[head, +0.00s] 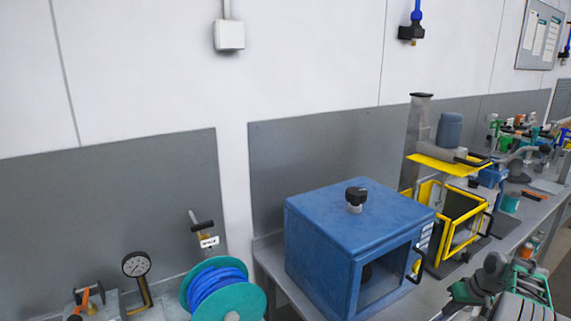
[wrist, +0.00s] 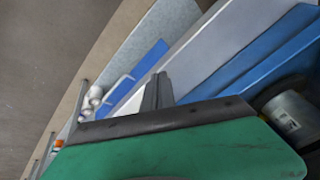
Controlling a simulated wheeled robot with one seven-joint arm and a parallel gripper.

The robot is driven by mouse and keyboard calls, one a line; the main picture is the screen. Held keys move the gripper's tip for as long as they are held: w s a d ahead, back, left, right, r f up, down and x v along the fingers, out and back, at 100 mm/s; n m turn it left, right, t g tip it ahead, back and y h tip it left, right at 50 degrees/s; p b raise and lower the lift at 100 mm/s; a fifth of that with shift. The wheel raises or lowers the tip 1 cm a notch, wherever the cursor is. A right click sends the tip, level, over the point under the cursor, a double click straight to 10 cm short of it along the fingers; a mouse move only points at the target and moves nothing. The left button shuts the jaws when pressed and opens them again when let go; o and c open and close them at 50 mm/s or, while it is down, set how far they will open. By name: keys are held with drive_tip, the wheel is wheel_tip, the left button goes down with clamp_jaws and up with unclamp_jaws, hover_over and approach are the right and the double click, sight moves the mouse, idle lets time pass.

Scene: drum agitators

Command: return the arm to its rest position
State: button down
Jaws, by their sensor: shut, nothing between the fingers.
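My gripper (wrist: 157,92) shows in the wrist view as two narrow grey fingers close together beyond a green housing with a black edge. It is shut with nothing between the fingers. In the head view, grey and green parts of my arm (head: 515,285) are at the lower right, in front of the bench. The fingertips cannot be made out clearly there. My arm appears apart from the blue box (head: 335,222) to its left.
A yellow-framed machine (head: 460,222) stands behind the box on the bench. A teal reel of blue hose (head: 222,290) and a dial gauge (head: 136,264) are at lower left. Several tools (head: 520,130) crowd the far bench. Brown floor (wrist: 50,60) is clear in the wrist view.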

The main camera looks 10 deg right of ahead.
drive_tip(key=s+a+r+m+g+h+b, duration=0.1)
drive_tip(key=s+a+r+m+g+b, duration=0.2)
drive_tip(key=s+a, duration=2.1)
drive_tip(key=w+a+r+n+t, duration=0.1)
drive_tip(key=a+r+n, duration=0.1)
drive_tip(key=a+r, duration=0.3)
drive_tip(key=w+a+r+n+t+b, duration=0.1)
drive_tip(key=a+r, duration=0.4)
drive_tip(key=a, duration=0.7)
drive_tip(key=shift+w+a+r+n+t+h, duration=0.15)
drive_tip(key=shift+w+r+n+t+h, duration=0.15)
drive_tip(key=shift+w+n+t, duration=0.4)
drive_tip(key=shift+s+f, duration=0.1)
